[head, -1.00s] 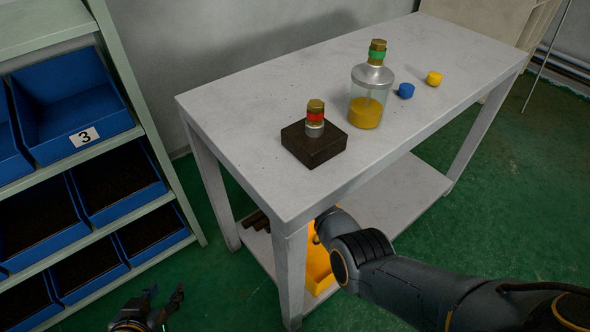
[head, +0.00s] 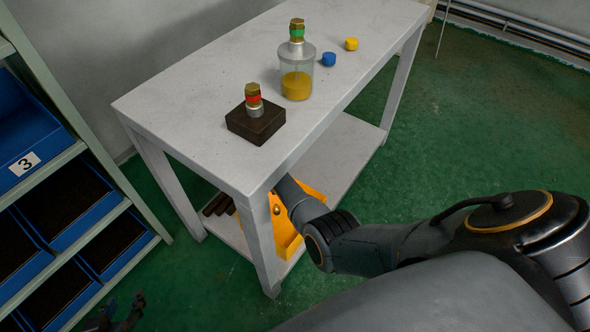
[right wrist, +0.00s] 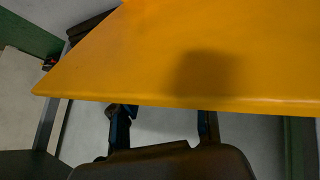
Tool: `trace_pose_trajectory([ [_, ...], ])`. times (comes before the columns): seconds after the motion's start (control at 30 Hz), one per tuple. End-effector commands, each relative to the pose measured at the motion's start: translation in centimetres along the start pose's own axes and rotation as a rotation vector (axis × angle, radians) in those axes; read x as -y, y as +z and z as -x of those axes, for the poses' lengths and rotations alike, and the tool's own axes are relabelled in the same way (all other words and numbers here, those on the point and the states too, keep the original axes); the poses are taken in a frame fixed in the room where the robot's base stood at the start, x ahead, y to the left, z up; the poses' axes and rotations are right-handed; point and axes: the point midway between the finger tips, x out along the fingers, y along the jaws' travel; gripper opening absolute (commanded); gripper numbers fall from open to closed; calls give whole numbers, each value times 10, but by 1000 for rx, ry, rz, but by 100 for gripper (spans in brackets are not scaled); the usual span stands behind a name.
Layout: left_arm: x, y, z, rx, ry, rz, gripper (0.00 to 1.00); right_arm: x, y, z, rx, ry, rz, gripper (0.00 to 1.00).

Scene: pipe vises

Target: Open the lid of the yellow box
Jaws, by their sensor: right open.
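The yellow box (head: 288,240) is on the lower shelf of the white table in the head view, partly hidden by the tabletop, a table leg and my right arm. My right arm reaches in under the tabletop, and its gripper is hidden there. In the right wrist view a broad yellow panel of the box (right wrist: 170,55) fills the upper part. My open right gripper (right wrist: 163,122) has its two fingers apart, passing behind the panel's lower edge. I cannot tell whether they touch it. My left gripper (head: 122,312) is low at the left, apart from the box, its fingers spread.
The white table (head: 190,110) bears a dark block with a red-banded fitting (head: 255,122), a bottle (head: 297,75), and a blue cap (head: 328,59) and yellow cap (head: 351,44). Brown pipes (head: 218,205) lie beside the box. A rack of blue bins (head: 35,150) stands left. Green floor is clear at right.

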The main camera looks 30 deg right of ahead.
Motion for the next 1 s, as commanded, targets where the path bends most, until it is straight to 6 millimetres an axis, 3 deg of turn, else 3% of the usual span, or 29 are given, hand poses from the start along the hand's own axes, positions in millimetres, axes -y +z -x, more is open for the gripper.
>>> trace_pose_trajectory([
  [0.1,0,-16,14,0,0,0,40,-8,19,14,-1,1,0,46],
  [0.37,0,-14,13,0,0,0,40,-10,72,18,-63,2,-21,46],
  [0.6,0,15,-14,0,0,0,40,-7,116,10,-278,1,-104,46],
  [1.0,-2,66,-58,0,0,0,40,-2,155,0,-498,-1,-197,46],
])
